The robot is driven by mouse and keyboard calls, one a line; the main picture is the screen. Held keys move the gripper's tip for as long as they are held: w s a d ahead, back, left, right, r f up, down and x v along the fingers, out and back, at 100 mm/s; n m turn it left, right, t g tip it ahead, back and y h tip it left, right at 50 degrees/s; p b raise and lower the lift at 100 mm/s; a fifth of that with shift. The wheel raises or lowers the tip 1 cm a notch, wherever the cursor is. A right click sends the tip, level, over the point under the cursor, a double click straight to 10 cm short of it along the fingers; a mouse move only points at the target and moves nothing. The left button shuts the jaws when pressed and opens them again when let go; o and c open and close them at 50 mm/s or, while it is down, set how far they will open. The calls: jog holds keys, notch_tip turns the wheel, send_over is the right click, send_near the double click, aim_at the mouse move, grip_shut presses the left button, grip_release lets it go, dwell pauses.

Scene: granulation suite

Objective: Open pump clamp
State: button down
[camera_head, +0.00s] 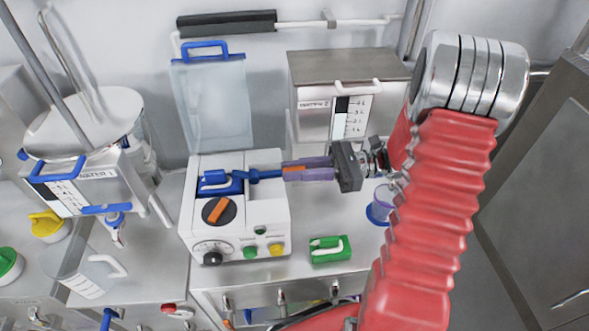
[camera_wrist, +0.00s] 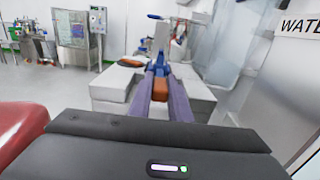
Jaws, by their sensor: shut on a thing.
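The pump (camera_head: 236,215) is a white box on the steel bench, with a dark round dial and an orange knob on its front. Its blue clamp (camera_head: 222,184) sits on top, and a blue clamp lever (camera_head: 265,174) reaches right from it. My gripper (camera_head: 288,170), with long purple fingers, comes in from the right and is shut on the lever's orange end. In the wrist view the orange piece lies between the two fingers (camera_wrist: 160,78), with the blue part of the lever (camera_wrist: 158,62) beyond. The lever looks about level.
A green block (camera_head: 329,250) lies on the bench front. A blue-rimmed purple cup (camera_head: 381,203) stands close under my wrist. A labelled steel tank (camera_head: 350,70) stands behind right, and a WATER vessel (camera_head: 80,185) stands left.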

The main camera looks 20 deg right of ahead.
jog(key=c, duration=1.6)
grip_release()
jog(key=shift+c, duration=0.2)
jog(key=shift+d, duration=0.1)
jog(key=v, duration=1.3)
jog(key=shift+s+d, duration=0.15)
jog(key=shift+d, duration=0.2)
